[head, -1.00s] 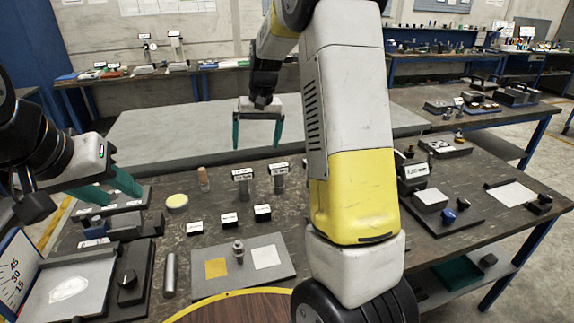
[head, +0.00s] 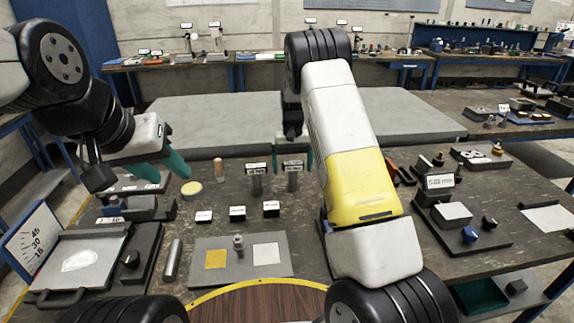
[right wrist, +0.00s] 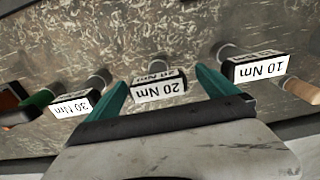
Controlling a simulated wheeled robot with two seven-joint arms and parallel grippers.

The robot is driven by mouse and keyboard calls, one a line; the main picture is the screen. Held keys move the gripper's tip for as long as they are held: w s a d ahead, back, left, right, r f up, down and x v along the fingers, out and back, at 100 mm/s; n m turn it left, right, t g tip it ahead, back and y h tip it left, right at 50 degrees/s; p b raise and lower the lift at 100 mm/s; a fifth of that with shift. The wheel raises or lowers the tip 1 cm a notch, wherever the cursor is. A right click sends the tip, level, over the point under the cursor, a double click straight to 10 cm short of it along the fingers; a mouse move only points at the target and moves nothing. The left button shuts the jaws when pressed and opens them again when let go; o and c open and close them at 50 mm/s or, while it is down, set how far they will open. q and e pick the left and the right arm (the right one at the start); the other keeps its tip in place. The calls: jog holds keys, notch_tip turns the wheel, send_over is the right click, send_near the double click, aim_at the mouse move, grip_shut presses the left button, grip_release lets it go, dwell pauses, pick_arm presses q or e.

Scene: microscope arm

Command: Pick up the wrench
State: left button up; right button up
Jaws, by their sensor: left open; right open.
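No whole wrench shows plainly. An orange, black and green handle-like piece (right wrist: 28,108) is cut off at the left edge of the right wrist view; it may be the wrench. An orange and black piece (head: 398,173) shows just right of my right arm in the head view, partly hidden by it. My left gripper (head: 168,168) is open and empty over the bench's left side.
The 10 Nm block (right wrist: 260,68) and 30 Nm block (right wrist: 75,103) flank the 20 Nm one. A wooden peg (head: 218,170) stands left of them. A grey plate (head: 218,246) with coloured squares lies nearer. A grey surface (head: 205,112) behind is clear.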

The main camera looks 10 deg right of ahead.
aim_at(293, 175)
notch_tip(293, 175, down, 5)
jog(key=shift+d+r, duration=0.1)
jog(key=shift+d, duration=0.05)
jog(key=shift+c, duration=0.2)
jog(key=shift+w+r, duration=0.1)
jog(key=c, duration=1.9)
